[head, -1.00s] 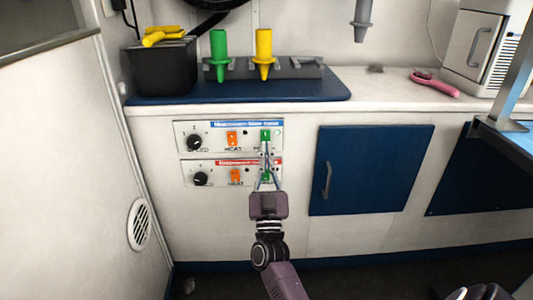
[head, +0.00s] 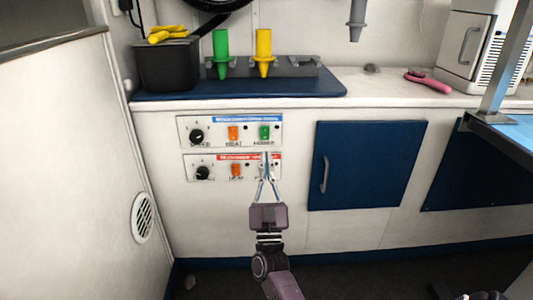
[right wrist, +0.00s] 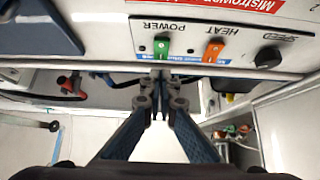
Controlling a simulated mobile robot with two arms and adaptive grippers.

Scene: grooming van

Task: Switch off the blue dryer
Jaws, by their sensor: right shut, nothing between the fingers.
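The blue-labelled dryer panel (head: 219,136) is the upper of two white panels on the cabinet front. It has a black knob (head: 196,136), an orange switch (head: 233,133) and a green power switch (head: 264,132). The green switch also shows in the right wrist view (right wrist: 161,47), upside down. I cannot tell which way it is tipped. My right gripper (head: 267,157) is shut and empty. Its tips are just below the blue-labelled panel in the head view, in front of the lower panel's right part. Contact cannot be judged. My left gripper is not in view.
The red-labelled panel (head: 218,172) lies close below, its green switch mostly hidden by my fingers. A blue cabinet door (head: 370,165) is to the right. Above, the counter (head: 395,90) bears a black bin (head: 166,65), green and yellow nozzles and a pink tool (head: 428,81).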

